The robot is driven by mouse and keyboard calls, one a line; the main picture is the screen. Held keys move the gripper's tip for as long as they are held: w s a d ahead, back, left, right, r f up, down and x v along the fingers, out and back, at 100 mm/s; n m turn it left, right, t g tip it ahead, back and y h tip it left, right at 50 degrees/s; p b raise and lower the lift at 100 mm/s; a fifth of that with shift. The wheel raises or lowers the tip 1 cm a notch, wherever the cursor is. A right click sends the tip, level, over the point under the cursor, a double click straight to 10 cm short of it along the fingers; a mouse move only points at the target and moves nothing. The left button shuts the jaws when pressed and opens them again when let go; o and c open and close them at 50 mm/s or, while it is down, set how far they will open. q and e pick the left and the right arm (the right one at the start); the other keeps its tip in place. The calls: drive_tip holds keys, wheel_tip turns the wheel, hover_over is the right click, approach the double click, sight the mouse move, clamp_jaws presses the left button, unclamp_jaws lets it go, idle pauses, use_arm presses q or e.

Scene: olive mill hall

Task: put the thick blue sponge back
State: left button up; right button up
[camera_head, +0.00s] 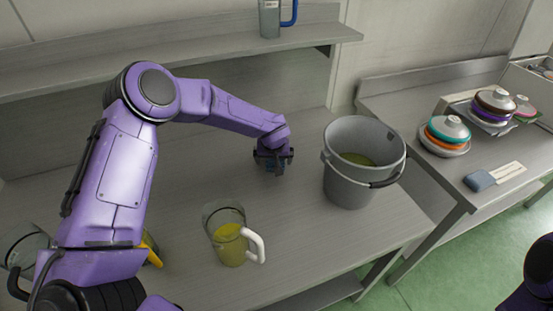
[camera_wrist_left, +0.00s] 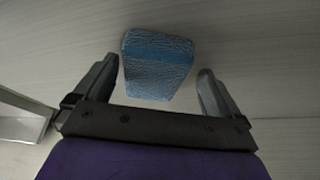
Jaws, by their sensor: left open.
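The blue sponge (camera_wrist_left: 157,66) lies between the open fingers of my left gripper (camera_wrist_left: 158,92) in the left wrist view, with a gap visible on each side. Its far end reaches past the fingertips, and pale grey surface shows around it. In the head view, my left gripper (camera_head: 273,162) points down at the steel table, left of the grey bucket. It mostly hides the sponge there, and whether the sponge touches the table cannot be told. My right gripper is out of view.
The grey bucket (camera_head: 345,185) holds yellowish-green liquid. A clear jug (camera_head: 230,245) with yellow liquid stands in front. A shelf (camera_head: 180,55) holds a blue-handled grey jug (camera_head: 270,18). The right table has stacked lidded dishes (camera_head: 446,130) and a blue-grey block (camera_head: 480,181) beside a pale strip.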

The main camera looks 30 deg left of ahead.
use_arm(q)
drive_tip(key=v, duration=1.1)
drive_tip(key=shift+d+r, duration=0.15)
drive_tip(key=shift+r, duration=0.25)
